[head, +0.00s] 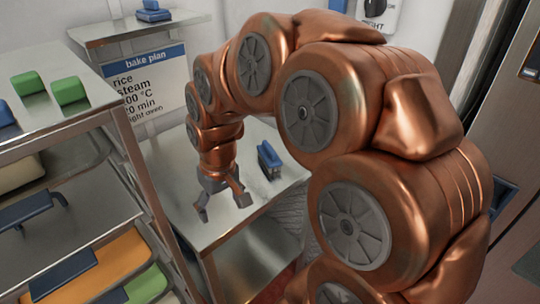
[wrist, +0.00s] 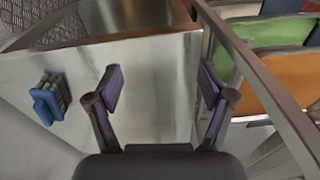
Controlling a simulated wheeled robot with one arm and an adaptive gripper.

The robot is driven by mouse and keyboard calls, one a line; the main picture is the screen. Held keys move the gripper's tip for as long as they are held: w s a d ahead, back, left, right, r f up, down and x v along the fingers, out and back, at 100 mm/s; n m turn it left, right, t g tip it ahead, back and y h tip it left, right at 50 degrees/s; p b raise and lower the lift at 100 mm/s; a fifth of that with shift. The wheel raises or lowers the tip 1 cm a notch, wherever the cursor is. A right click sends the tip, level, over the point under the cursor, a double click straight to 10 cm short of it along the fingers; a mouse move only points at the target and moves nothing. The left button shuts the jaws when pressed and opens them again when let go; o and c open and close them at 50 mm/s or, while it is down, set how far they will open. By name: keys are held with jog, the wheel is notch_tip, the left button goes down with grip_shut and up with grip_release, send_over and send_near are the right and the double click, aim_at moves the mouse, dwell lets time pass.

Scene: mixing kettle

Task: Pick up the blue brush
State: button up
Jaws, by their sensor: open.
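The blue brush (head: 268,158) lies on the metal table (head: 215,222), near its right side in the head view. In the wrist view the brush (wrist: 47,100) is at the left, with a blue back and handle and grey-brown bristles facing right. My gripper (head: 223,207) is open and empty over the table, to the left of the brush and nearer the front edge. In the wrist view my gripper's fingers (wrist: 162,85) are spread with only bare metal between them. The brush is outside the fingers and apart from them.
A metal rack (head: 130,150) stands at the left, holding green blocks (head: 70,91) and coloured trays (head: 100,270). Its post (wrist: 262,75) rises just right of my gripper in the wrist view. A small wall shelf (head: 110,30) holds another blue object (head: 152,12).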

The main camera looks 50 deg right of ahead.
jog(key=w+d+m+t, duration=0.2)
jog(key=w+d, duration=0.6)
jog(key=d, duration=0.3)
jog(key=m+t+h+p, duration=0.1)
jog(key=m+h, duration=0.1)
send_near(270, 149)
jog(key=x, duration=0.5)
jog(key=shift+w+d, duration=0.15)
jog(key=shift+d, duration=0.2)
jog(key=shift+d+f, duration=0.1)
jog(key=shift+d, duration=0.05)
jog(key=shift+p+x, duration=0.5)
jog(key=shift+x, duration=0.7)
jog(key=shift+a+p+x, duration=0.15)
jog(key=shift+p+x, duration=0.4)
jog(key=shift+x, duration=0.4)
jog(key=shift+a+p+x, duration=0.15)
jog(key=shift+p+x, duration=0.35)
jog(key=shift+x, duration=0.45)
jog(key=shift+w+f, duration=0.2)
jog(key=shift+f, duration=0.45)
grip_shut()
